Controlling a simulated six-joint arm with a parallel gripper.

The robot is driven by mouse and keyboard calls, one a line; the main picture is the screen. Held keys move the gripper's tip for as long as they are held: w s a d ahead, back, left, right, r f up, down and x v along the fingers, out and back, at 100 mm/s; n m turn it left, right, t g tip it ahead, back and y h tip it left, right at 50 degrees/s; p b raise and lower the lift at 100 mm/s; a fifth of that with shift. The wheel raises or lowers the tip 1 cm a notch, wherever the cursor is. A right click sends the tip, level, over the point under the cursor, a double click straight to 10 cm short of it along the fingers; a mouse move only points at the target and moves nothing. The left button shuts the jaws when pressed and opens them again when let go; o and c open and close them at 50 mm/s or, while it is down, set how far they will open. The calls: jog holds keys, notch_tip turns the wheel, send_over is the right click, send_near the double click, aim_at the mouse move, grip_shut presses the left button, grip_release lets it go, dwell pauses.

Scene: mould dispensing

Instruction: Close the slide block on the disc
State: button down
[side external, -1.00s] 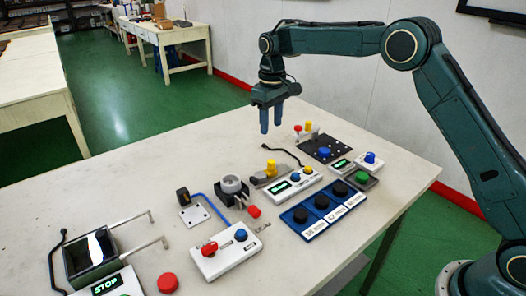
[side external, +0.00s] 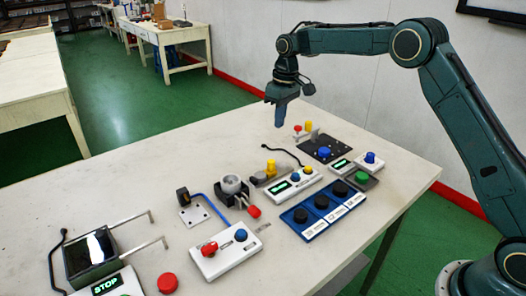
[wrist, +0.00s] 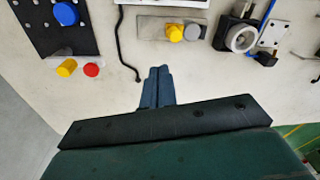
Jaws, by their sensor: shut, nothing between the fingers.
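My gripper (side external: 280,122) is shut and empty, in the air above the far part of the table. In the wrist view its blue fingers (wrist: 159,72) lie side by side. A grey plate (wrist: 150,27) carries a yellow knob (wrist: 175,33) and a small grey round piece (wrist: 192,32). Beside it is a black block with a pale grey ring-shaped disc (wrist: 241,38). In the side view the yellow knob (side external: 271,167) stands close to the pale disc (side external: 232,184). I cannot tell for certain which part is the slide block. My gripper is apart from all these parts.
A black cable (wrist: 122,45) lies near the fingers. Control boxes and a blue tray (side external: 300,228) fill the table's right side.

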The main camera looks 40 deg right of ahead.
aim_at(270, 168)
jog(key=s+d+f+t+y, duration=0.2)
jog(key=d+y, duration=0.3)
jog(key=d, duration=0.4)
jog(key=shift+s+d+f+n+t+y, duration=0.25)
jog(key=shift+s+f+y, duration=0.2)
jog(key=shift+f, duration=0.35)
jog(key=shift+a+f, duration=0.1)
jog(key=x, duration=1)
jog(key=shift+s+a, duration=0.2)
jog(key=shift+a, duration=0.8)
jog(key=shift+s+a, duration=0.2)
jog(key=shift+a, duration=0.65)
jog(key=shift+a, duration=0.1)
